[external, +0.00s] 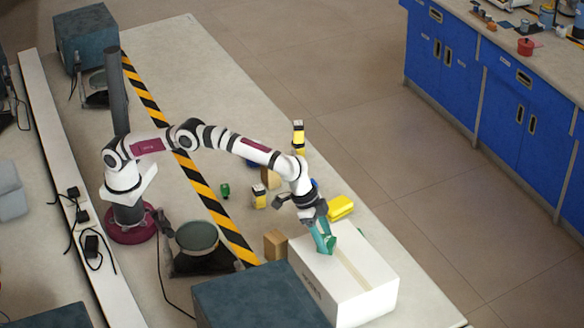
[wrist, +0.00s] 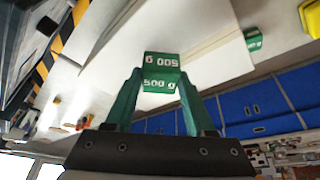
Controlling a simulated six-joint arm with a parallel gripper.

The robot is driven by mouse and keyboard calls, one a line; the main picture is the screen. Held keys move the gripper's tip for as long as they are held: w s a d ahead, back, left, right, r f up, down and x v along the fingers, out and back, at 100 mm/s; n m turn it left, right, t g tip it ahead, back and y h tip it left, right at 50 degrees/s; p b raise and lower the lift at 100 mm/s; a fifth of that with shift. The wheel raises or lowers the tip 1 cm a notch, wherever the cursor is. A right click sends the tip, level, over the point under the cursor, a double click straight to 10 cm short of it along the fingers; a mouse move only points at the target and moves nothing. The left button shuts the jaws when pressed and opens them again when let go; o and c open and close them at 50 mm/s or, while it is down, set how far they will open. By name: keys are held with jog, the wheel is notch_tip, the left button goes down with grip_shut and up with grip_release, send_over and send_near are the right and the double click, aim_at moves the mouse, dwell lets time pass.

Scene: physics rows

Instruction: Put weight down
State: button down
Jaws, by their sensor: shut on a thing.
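The weight is a green block marked 500 g (wrist: 162,72). It sits between the green fingertips of my gripper (wrist: 158,88) in the wrist view, and the gripper is shut on it. In the external view my gripper (external: 325,240) points down over the top of a white box (external: 345,285), near its back edge. The weight is hard to tell from the green fingers there. I cannot tell whether it touches the box top.
A yellow block (external: 341,207) lies just behind the box. A wooden block (external: 275,245) stands to its left. A small green object (external: 225,190) and a yellow-black item (external: 259,197) stand further back. A dark blue box (external: 260,298) is at the front left.

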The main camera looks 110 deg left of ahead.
jog(key=shift+f, duration=1.1)
jog(key=shift+c, duration=1.2)
grip_release()
jog(key=shift+f, duration=0.2)
